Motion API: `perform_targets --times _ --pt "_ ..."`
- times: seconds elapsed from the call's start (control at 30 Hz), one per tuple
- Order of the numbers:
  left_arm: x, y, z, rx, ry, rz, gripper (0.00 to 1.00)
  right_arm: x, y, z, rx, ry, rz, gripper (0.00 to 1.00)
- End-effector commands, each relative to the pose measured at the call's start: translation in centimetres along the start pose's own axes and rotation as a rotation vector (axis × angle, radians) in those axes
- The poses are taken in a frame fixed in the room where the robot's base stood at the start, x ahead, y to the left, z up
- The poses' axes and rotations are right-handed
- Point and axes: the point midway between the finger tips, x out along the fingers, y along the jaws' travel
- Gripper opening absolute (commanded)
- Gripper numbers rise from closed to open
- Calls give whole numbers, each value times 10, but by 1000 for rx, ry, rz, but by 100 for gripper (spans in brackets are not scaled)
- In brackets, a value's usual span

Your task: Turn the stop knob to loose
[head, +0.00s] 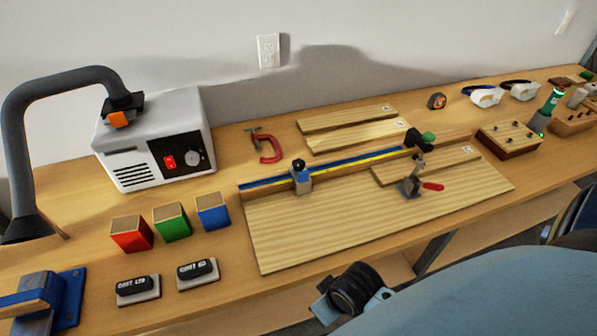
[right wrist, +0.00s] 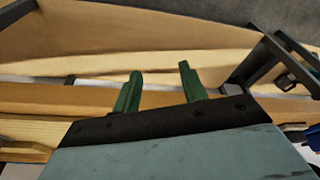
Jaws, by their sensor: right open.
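A stop block (head: 301,182) with a black knob (head: 299,164) on top sits on the blue rail (head: 345,167) of the wooden fixture board in the head view. The knob's setting cannot be read at this size. My right gripper (right wrist: 160,78) shows in the right wrist view with two green fingers apart and nothing between them. That view shows wooden surfaces and a dark metal frame beyond the fingers, but not the knob. In the head view I cannot make out the right fingers. My left gripper is not in view.
A toggle clamp (head: 411,187) with a red handle and a green knob (head: 429,136) are right of the stop block. A red C-clamp (head: 268,149) lies behind it. Colored blocks (head: 172,222) stand left. The board's front (head: 340,232) is bare.

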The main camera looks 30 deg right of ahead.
Motion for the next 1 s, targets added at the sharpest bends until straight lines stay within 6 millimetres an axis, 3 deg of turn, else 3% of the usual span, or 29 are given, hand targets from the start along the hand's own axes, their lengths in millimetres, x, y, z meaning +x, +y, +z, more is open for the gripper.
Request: perform_targets --times 0.03,0.37,0.6,0.77,0.87,1.0 --pt "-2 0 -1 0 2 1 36 -15 -4 -23 23 27 -20 42" --pt "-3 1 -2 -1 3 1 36 -21 -33 -93 203 17 -140 42" --pt "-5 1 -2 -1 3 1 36 -36 -37 -161 406 -55 -172 42" --pt "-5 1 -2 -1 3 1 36 -43 -10 -210 644 -132 -106 42" --pt "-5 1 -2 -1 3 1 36 -51 20 -241 833 -160 -40 42" --pt "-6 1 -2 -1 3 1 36 -75 74 -285 1144 -169 60 42"
